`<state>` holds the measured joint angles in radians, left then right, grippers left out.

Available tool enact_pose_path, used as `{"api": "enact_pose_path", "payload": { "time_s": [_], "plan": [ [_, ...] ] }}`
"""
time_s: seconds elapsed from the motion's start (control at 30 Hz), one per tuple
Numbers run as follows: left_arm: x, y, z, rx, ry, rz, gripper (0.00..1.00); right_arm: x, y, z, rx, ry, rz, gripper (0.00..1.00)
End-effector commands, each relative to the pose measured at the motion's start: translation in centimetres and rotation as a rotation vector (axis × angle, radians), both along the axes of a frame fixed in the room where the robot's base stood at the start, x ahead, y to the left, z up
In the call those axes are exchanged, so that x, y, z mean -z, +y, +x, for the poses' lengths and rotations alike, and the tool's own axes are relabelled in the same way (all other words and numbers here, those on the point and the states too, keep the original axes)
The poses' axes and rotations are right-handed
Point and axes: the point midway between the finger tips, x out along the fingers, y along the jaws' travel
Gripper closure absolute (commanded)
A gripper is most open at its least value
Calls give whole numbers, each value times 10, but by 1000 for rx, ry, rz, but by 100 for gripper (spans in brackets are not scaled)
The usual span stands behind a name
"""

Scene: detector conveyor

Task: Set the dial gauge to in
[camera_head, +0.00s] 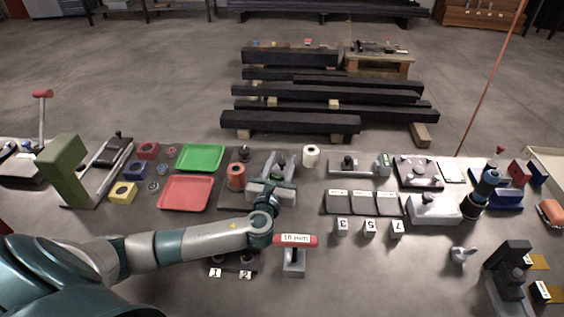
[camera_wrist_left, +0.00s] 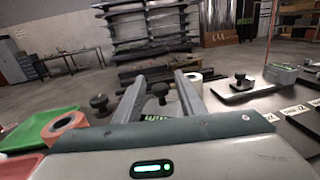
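My left gripper (camera_head: 280,165) reaches across the bench in the head view. In the left wrist view its two grey fingers (camera_wrist_left: 160,95) are apart, with nothing visibly held. A black round knob (camera_wrist_left: 158,91) shows between the fingers, and green lit characters (camera_wrist_left: 156,118) glow below it, mostly hidden by the gripper body. They may belong to the dial gauge, but I cannot tell. Another black knob (camera_wrist_left: 99,102) is left of the fingers. A grey device with a small green display (camera_head: 384,159) stands to the right. My right gripper is not in view.
A green tray (camera_head: 200,157) and a red tray (camera_head: 186,192) lie left of the gripper. A white roll (camera_head: 311,155) stands close on its right. A red-handled stand marked "16 mm" (camera_head: 295,240) is in front. Numbered blocks (camera_head: 369,229) sit to the right.

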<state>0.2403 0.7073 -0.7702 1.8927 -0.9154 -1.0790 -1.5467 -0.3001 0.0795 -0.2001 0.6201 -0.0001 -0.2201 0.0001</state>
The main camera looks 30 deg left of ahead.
Motion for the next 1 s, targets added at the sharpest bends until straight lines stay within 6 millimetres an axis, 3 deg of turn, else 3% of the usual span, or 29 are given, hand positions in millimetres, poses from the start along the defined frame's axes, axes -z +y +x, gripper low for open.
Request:
{"api": "enact_pose_path", "payload": {
  "time_s": [0.33, 0.8, 1.0],
  "plan": [
    [2, -3, -10, 2, 1, -1, 63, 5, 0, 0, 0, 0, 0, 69],
    [2, -20, -65, 2, 1, 0, 63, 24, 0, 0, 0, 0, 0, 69],
    [0, -21, -72, 0, 0, 0, 63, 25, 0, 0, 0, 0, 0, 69]
  ]
}}
